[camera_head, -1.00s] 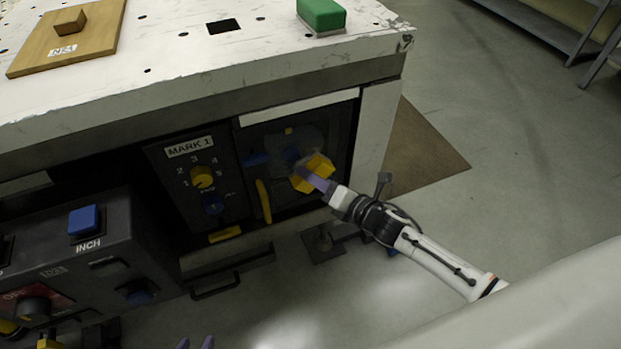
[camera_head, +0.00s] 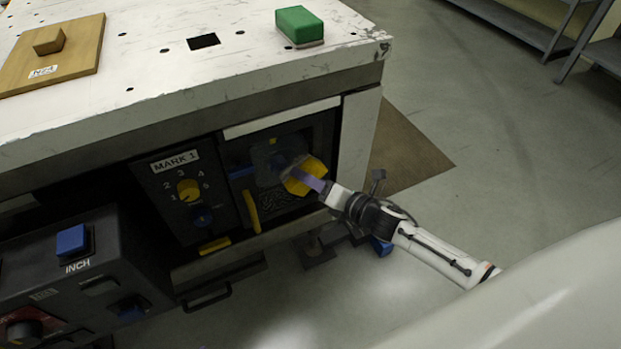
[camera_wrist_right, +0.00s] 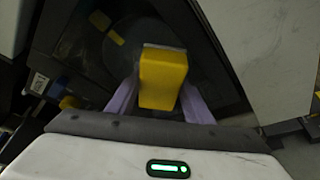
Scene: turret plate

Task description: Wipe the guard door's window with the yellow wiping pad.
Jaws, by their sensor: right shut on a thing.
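The guard door's dark window (camera_head: 275,160) is set in the front of the machine under the white table top, with a yellow handle (camera_head: 251,212) at its left. My right gripper (camera_head: 313,183) is shut on the yellow wiping pad (camera_head: 301,178) at the right part of the window. In the right wrist view the pad (camera_wrist_right: 163,80) sits between the two purple fingers, its far edge at or near the window; I cannot tell for certain whether it touches. A greyish patch shows on the window around the pad. My left gripper is not in view now.
A dial panel marked MARK 1 (camera_head: 180,190) is left of the door. A control box with a blue INCH button (camera_head: 71,240) stands at lower left. A green block (camera_head: 299,26) and a wooden board (camera_head: 60,60) lie on the table top (camera_head: 150,85).

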